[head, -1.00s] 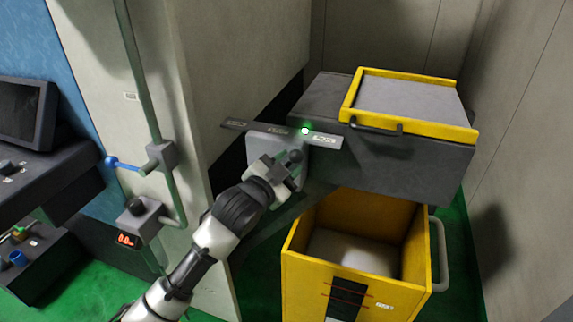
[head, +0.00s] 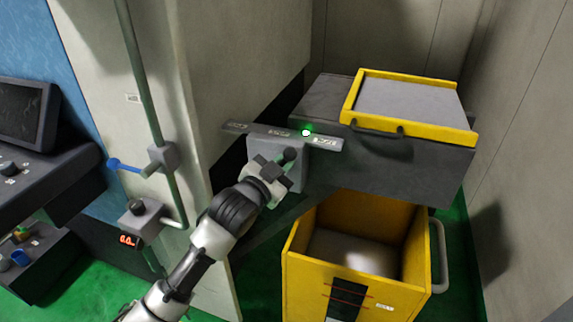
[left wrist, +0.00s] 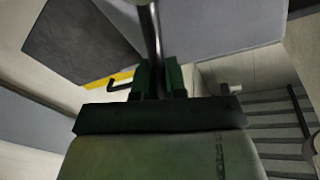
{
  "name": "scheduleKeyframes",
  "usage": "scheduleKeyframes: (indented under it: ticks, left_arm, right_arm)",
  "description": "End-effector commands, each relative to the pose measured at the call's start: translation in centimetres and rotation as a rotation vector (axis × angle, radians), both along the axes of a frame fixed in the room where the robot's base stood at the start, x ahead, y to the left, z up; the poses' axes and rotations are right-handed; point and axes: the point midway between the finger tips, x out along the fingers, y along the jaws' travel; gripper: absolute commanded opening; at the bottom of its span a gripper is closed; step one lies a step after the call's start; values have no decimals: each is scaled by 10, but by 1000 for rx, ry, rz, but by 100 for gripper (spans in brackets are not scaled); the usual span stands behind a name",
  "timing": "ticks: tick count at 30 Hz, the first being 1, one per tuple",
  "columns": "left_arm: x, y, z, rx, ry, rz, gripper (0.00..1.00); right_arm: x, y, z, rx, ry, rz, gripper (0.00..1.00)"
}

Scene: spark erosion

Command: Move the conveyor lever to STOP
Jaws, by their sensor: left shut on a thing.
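The conveyor lever has a dark round knob (head: 290,154) in front of a grey control box (head: 262,150). A grey label plate (head: 283,136) with several small labels runs along the top of the box; I cannot read them surely. A green light (head: 306,133) glows on the plate. My left gripper (head: 278,172) is shut on the lever just below its knob. In the left wrist view, the fingers (left wrist: 158,78) close around the lever's metal rod (left wrist: 152,30). The gripper hides the lower part of the lever. My right gripper is out of view.
A dark grey conveyor housing (head: 400,160) with a yellow-rimmed tray (head: 352,100) stands right of the lever. A yellow bin (head: 300,275) is below it. A pale wall panel (head: 150,60) and a pipe with a blue handle (head: 122,166) are at left.

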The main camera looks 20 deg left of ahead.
Motion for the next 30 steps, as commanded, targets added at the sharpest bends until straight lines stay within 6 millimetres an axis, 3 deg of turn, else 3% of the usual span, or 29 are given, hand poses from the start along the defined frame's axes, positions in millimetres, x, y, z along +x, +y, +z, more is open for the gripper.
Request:
scheduleKeyframes:
  ticks: [15,30]
  left_arm:
    - [1,28,9,-359,13,1,0]
    - [1,37,9,-469,17,0,0]
  right_arm:
    - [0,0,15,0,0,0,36]
    - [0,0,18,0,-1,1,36]
